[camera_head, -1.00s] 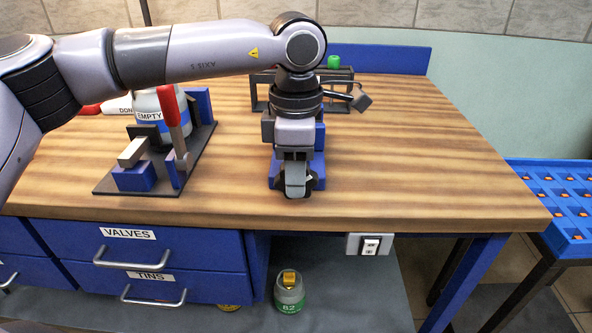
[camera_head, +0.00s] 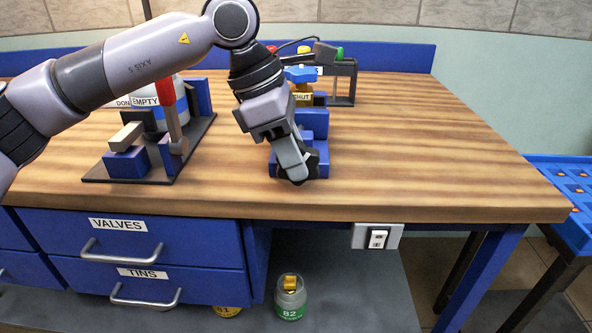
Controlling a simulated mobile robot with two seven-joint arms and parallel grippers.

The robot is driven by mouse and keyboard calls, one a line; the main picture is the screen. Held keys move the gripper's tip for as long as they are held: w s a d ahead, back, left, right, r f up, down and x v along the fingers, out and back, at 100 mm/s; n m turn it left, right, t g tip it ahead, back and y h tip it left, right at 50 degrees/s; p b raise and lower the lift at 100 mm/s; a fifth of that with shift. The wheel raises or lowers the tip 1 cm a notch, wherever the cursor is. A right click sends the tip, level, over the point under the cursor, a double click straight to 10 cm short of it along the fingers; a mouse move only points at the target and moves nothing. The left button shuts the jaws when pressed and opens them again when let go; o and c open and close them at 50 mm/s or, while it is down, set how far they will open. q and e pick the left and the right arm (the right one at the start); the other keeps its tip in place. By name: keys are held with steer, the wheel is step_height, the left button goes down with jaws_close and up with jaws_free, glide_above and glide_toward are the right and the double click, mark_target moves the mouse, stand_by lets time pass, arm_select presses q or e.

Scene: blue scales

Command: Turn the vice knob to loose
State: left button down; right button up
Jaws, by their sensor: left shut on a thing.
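The blue vice (camera_head: 314,126) stands near the front edge of the wooden workbench, right of centre. Its dark knob (camera_head: 311,166) is at the front, low down and mostly hidden by my fingers. My left gripper (camera_head: 297,177) reaches down from the upper left, tilted, and is shut on the knob. How far the knob is turned cannot be read here. My right gripper is not in view.
A dark-based fixture (camera_head: 178,166) with a red-handled lever stands left of my gripper, near a bottle labelled EMPTY (camera_head: 145,101). A dark frame (camera_head: 343,84) with a blue-handled valve marked SHUT (camera_head: 301,84) stands behind the vice. The bench's right side is clear.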

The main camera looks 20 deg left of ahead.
arm_select(q)
steer(key=shift+a+f+h+b, duration=0.15)
steer(key=shift+f+h+b, duration=0.15)
steer(key=shift+h+b, duration=0.4)
steer(key=shift+t+b, duration=0.3)
steer(key=shift+b, duration=0.05)
steer(key=shift+r+h+b, duration=0.25)
steer(key=shift+h+b, duration=0.2)
steer(key=shift+h, duration=0.25)
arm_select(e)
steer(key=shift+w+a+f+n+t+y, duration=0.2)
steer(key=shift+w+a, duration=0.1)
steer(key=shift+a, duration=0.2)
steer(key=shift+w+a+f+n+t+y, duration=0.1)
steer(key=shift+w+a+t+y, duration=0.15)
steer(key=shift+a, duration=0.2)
arm_select(q)
steer(key=c, duration=1.2)
jaws_free()
steer(key=shift+c, duration=0.2)
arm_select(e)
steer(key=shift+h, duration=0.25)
arm_select(q)
steer(key=p+v, duration=0.1)
steer(key=v, duration=0.6)
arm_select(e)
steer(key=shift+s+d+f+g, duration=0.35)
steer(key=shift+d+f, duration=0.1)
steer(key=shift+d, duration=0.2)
